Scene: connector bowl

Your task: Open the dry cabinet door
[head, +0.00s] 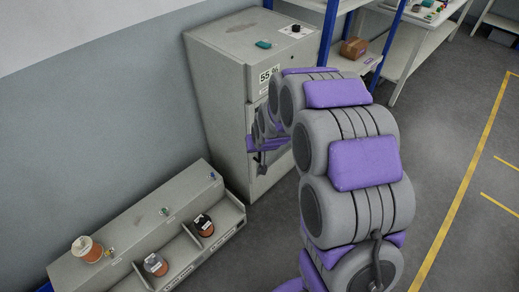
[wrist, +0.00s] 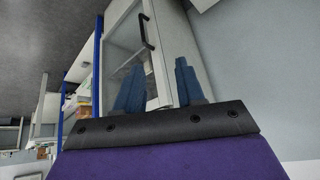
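The grey dry cabinet (head: 217,85) stands against the wall in the head view, with a number display (head: 268,74) on its upper front. My arm covers much of its front. In the wrist view the cabinet appears turned on its side, with a glass-paned door (wrist: 122,38) and a black bar handle (wrist: 146,31). The door looks shut. My gripper (wrist: 159,64) has its two blue fingers spread apart with nothing between them. The handle lies beyond the fingertips, apart from them. In the head view my gripper is mostly hidden near the cabinet's front.
A low grey bench (head: 130,229) with bins and several spools stands left of the cabinet. Blue-framed shelving with a brown box (head: 354,48) is behind. Floor at right is clear.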

